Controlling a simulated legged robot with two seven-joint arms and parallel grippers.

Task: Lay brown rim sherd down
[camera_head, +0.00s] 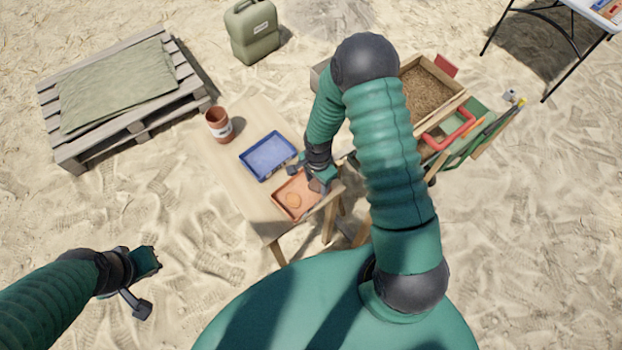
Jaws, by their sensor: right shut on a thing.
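My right gripper (316,180) is over the upper right corner of the orange tray (277,199) on the wooden table. It is shut on a small brownish piece (317,187), likely the brown rim sherd, mostly hidden by the gripper. I cannot tell whether the piece touches the tray. An orange-tan piece (293,201) lies inside the orange tray. A blue tray (268,156) sits just behind it and looks empty. My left gripper (146,287) is low at the left, away from the table, over sand; its finger gap is unclear.
A terracotta pot (218,124) with a pale label stands at the table's left edge. A pallet with a cloth (115,85) and a green can (252,30) stand behind.

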